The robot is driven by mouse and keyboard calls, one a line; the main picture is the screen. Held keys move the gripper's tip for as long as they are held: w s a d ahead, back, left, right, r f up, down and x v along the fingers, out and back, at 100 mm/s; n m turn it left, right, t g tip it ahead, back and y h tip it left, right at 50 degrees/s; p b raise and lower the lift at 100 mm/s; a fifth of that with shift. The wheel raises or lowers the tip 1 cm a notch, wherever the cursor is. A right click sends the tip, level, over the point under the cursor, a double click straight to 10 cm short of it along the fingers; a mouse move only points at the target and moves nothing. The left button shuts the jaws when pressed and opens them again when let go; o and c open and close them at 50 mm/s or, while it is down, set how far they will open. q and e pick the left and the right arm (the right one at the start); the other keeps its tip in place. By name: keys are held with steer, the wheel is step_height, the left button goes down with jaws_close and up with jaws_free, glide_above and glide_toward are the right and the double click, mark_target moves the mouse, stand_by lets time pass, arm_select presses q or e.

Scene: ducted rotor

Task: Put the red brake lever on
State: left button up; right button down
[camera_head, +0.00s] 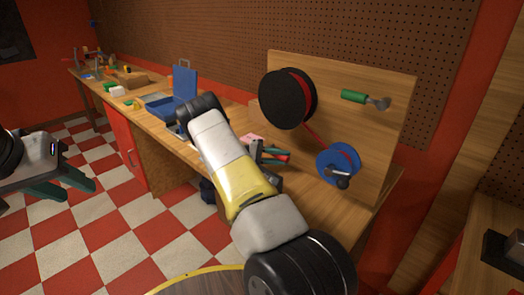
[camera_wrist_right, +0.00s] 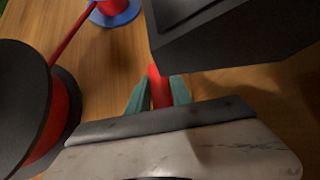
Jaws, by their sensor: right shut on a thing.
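The red brake lever (camera_wrist_right: 157,88) is between the two green fingers of my right gripper (camera_wrist_right: 160,95), which is shut on it. In the head view the lever's red end (camera_head: 284,158) shows by the right gripper (camera_head: 272,157), low in front of the upright wooden board (camera_head: 390,135). Only part of the lever shows; the rest is hidden. The board carries a black drum (camera_head: 282,100) with a red band running to a blue wheel (camera_head: 335,162). I cannot tell whether the lever touches anything else. My left gripper (camera_head: 65,180) is open and empty over the floor, at the left.
A green-handled part (camera_head: 365,98) is on the board's upper right. A dark block (camera_wrist_right: 225,35) is close beside the lever in the wrist view. A blue open case (camera_head: 178,100) and small items stand further along the wooden bench. The checkered floor is clear.

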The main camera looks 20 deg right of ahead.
stand_by(0.9)
steer(key=r+n+h, duration=0.2)
steer(key=w+r+n+g+h, duration=0.1)
steer(key=n+h, duration=0.1)
steer(key=shift+a+r, duration=0.2)
steer(key=shift+r, duration=0.2)
steer(key=c, duration=1.2)
jaws_free()
steer(key=shift+o, duration=0.2)
steer(key=v, duration=0.4)
steer(key=r+v, duration=0.1)
steer(key=v, duration=0.3)
steer(key=r+v, duration=0.1)
steer(key=v, duration=0.4)
steer(key=shift+w+a+r, duration=0.15)
steer(key=shift+a+r, duration=0.05)
